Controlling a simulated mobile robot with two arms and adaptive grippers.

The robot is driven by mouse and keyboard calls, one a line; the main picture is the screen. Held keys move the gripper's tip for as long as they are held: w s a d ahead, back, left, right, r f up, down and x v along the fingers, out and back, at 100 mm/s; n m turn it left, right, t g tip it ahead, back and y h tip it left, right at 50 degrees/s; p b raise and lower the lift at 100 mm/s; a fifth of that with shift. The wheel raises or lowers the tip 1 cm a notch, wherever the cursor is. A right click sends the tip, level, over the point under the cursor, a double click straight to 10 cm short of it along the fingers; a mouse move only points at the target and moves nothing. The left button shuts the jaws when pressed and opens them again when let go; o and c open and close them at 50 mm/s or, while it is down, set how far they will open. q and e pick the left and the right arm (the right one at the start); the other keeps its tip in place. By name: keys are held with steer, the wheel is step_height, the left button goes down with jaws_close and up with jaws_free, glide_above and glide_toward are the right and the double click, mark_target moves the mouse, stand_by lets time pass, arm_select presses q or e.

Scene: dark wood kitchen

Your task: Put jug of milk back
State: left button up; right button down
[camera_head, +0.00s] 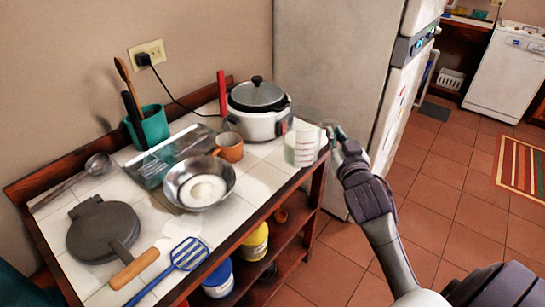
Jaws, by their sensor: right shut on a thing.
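The jug of milk (304,148) is a clear, pale measuring jug with white contents, upright at the right end of the tiled counter. My right gripper (335,136) comes in from the right and is shut on the jug at its right side, by the handle. The fingertips are small and partly hidden against the jug. I cannot tell whether the jug's base touches the tiles. My left gripper is not in view.
A white rice cooker (258,110) stands behind the jug, and an orange mug (229,148) to its left. A metal bowl (185,192), a waffle iron (103,230) and a blue spatula (182,262) lie further left. A fridge (330,70) stands behind the counter's right end.

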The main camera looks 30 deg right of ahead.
steer(key=w+a+f, duration=0.1)
steer(key=w+f, duration=0.2)
steer(key=w+a+f, duration=0.2)
steer(key=w+f, duration=0.1)
steer(key=w+a+f, duration=0.2)
steer(key=w+f, duration=0.1)
steer(key=shift+w+f, duration=0.2)
steer(key=shift+w, duration=0.15)
steer(key=shift+f, duration=0.45)
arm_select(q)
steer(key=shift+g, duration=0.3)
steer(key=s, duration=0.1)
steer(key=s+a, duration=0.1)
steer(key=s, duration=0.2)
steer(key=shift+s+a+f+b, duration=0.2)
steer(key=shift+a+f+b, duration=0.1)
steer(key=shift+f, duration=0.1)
arm_select(e)
steer(key=c, duration=1.6)
jaws_free()
steer(key=shift+f, duration=0.2)
steer(key=o, duration=0.4)
